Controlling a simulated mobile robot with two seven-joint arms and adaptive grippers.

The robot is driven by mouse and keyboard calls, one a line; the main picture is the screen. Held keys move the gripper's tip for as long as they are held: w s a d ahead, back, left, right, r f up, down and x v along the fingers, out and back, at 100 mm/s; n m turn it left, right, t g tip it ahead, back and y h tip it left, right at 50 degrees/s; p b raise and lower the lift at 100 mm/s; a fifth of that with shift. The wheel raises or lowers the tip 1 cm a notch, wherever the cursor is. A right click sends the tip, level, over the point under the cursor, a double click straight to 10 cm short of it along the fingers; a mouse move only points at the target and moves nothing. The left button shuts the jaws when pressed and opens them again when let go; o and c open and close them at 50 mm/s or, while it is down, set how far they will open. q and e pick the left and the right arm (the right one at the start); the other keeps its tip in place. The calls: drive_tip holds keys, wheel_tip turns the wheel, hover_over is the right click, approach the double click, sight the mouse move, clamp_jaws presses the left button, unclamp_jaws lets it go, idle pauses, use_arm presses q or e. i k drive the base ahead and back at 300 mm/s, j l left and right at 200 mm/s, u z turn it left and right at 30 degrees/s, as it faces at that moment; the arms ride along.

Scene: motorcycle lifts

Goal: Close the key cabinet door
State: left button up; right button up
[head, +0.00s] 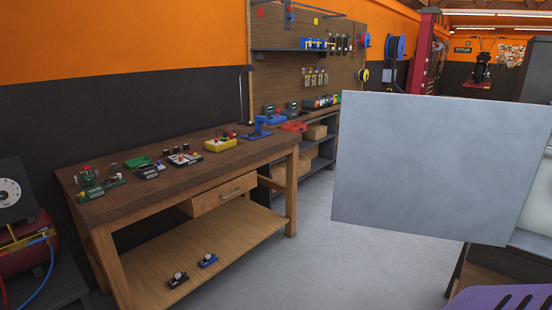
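A large flat light-grey panel (438,168), which looks like the key cabinet door, fills the right of the head view. It stands swung out, seen broadside, with no handle or keys visible on this face. A pale grey piece (538,240) shows behind its right edge at the picture's border; it may be part of the cabinet, but I cannot tell. The rest of the cabinet and the hinge are not clearly seen. Neither of my grippers is in view.
A wooden workbench (190,164) with several small devices stands at left, with a half-open drawer (222,194). A red tank (25,258) is at far left. A purple slotted object (502,298) is at bottom right. Grey floor (335,270) between is clear.

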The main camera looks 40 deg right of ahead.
sight(461, 170)
drive_tip(key=i+z, duration=0.3)
drive_tip(key=i+j+z, duration=0.15)
drive_tip(key=i+z, duration=0.2)
drive_tip(key=i, duration=0.15)
drive_tip(key=i+j+z, duration=0.3)
drive_tip(key=i+z, duration=0.2)
drive_tip(key=z, duration=0.2)
drive_tip(key=i+z, duration=0.15)
drive_tip(key=z, duration=0.25)
drive_tip(key=i+j+z, duration=0.15)
drive_tip(key=z, duration=0.2)
drive_tip(key=i+j+z, duration=0.15)
drive_tip(key=z, duration=0.25)
drive_tip(key=i+j+z, duration=0.15)
drive_tip(key=z, duration=0.35)
drive_tip(key=i+j+z, duration=0.1)
drive_tip(key=z, duration=0.35)
drive_tip(key=i+j+z, duration=0.1)
drive_tip(key=j+z, duration=0.25)
drive_tip(key=z, duration=0.15)
